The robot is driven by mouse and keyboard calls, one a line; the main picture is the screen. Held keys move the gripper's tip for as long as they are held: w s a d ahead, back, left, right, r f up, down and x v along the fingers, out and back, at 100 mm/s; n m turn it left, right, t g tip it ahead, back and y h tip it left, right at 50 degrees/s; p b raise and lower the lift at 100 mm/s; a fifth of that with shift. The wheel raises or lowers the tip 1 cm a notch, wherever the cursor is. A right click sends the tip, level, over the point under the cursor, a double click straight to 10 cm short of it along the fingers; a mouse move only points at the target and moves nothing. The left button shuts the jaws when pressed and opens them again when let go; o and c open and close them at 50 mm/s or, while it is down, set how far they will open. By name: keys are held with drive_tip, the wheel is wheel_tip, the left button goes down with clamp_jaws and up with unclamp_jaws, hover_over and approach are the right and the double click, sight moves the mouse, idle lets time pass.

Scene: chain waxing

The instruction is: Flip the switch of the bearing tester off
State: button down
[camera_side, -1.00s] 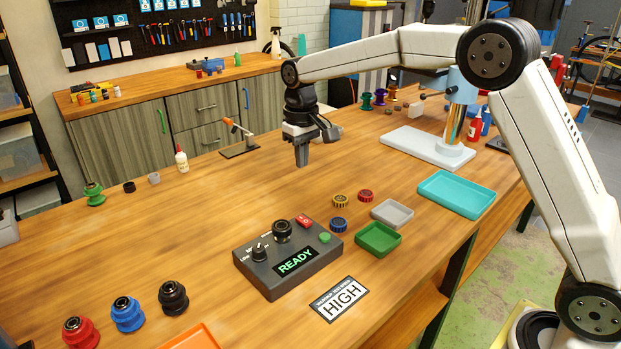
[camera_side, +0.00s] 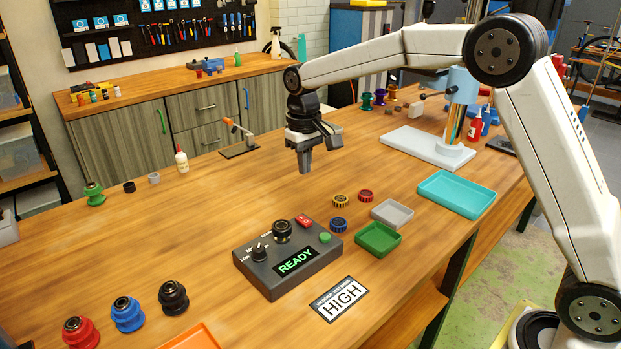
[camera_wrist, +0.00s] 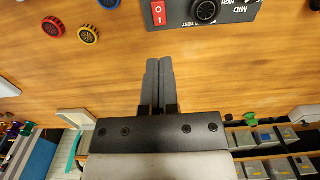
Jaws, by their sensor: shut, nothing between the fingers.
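The bearing tester (camera_side: 270,275) is a dark grey box on the wooden table, with its screen reading READY in green. Its red rocker switch (camera_side: 304,220) is on the top at the back right corner. In the wrist view the switch (camera_wrist: 158,13) shows white I and O marks. Which side is pressed is too small to tell. A black knob (camera_side: 259,252), a black bearing seat (camera_side: 282,231) and a green button (camera_side: 325,238) are also on the box. My gripper (camera_side: 305,170) is shut and empty, pointing down above the table behind the tester. Its fingertips (camera_wrist: 159,62) are apart from the switch.
Blue (camera_side: 338,224), yellow (camera_side: 341,200) and red (camera_side: 365,196) ring parts lie right of the tester. Green (camera_side: 378,238), grey (camera_side: 393,213) and teal (camera_side: 456,194) trays stand further right. A HIGH card (camera_side: 339,299) lies in front.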

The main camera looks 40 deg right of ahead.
sight(302, 220)
wheel_tip(302, 220, down, 13)
drive_tip(key=shift+f, duration=0.1)
idle(0.6)
drive_tip(key=shift+s+f, duration=0.2)
drive_tip(key=shift+f, duration=0.1)
idle(0.3)
drive_tip(key=shift+w, duration=0.15)
drive_tip(key=shift+w+r, duration=0.2)
drive_tip(key=shift+w, duration=0.45)
drive_tip(key=shift+r, duration=0.15)
wheel_tip(302, 220, up, 14)
idle(0.7)
